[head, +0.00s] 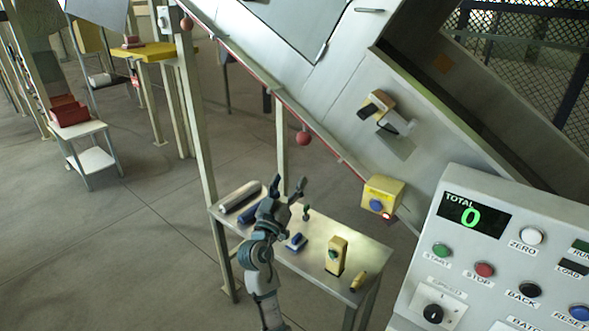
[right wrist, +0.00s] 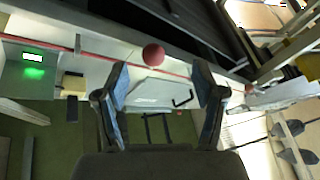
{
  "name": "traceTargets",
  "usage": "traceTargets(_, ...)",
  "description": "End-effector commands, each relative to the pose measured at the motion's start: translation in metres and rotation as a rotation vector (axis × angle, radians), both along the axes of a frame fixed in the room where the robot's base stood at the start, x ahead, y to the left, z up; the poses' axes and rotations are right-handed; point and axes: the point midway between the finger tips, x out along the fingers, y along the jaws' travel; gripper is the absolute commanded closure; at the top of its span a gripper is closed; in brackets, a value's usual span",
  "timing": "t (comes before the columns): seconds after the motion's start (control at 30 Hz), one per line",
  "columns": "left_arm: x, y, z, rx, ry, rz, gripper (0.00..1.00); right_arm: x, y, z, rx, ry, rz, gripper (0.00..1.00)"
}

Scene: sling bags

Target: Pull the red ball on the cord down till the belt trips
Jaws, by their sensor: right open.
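A red ball (head: 303,138) hangs from the red cord (head: 262,80) that runs along the lower edge of the grey machine. A second red ball (head: 186,23) hangs further up left on it. My right gripper (head: 289,182) is open and empty, fingers pointing up, below and a little left of the nearer ball. In the right wrist view a red ball (right wrist: 153,54) shows beyond and between the spread fingertips of the right gripper (right wrist: 162,78), apart from both. The belt (head: 480,120) lies partly hidden in the machine's channel. My left gripper is not in view.
A small table (head: 335,228) with a yellow scanner-like item (head: 336,255) and other small things stands beside my right arm. A yellow box (head: 383,195) with a blue button is fixed to the machine. A control panel (head: 490,270) reads 0 at lower right.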

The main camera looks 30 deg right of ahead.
Motion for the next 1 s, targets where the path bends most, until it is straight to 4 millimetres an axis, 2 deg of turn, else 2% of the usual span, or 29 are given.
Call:
traceTargets(0.2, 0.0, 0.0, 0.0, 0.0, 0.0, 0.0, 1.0, -0.005, 0.006, -0.004, 0.001, 0.0, -0.001, 0.31)
traceTargets(0.57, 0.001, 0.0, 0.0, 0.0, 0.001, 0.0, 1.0, -0.005, 0.006, -0.003, 0.0, 0.0, -0.001, 0.31)
traceTargets(0.67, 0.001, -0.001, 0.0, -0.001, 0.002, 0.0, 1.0, -0.001, 0.008, -0.01, -0.001, 0.014, 0.007, 0.31)
traceTargets(0.77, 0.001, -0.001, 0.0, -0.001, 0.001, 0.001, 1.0, 0.014, 0.014, -0.038, -0.006, 0.075, 0.046, 0.31)
traceTargets(0.83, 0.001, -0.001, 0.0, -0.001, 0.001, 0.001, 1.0, 0.032, 0.023, -0.076, -0.008, 0.152, 0.096, 0.31)
traceTargets(0.87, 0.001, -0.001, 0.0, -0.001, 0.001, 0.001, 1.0, 0.04, 0.027, -0.096, -0.009, 0.192, 0.12, 0.31)
traceTargets(0.97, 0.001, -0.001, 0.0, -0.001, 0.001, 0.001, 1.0, 0.061, 0.043, -0.176, -0.002, 0.338, 0.214, 0.31)
traceTargets(1.0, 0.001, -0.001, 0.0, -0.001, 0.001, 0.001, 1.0, 0.067, 0.05, -0.209, 0.004, 0.396, 0.25, 0.31)
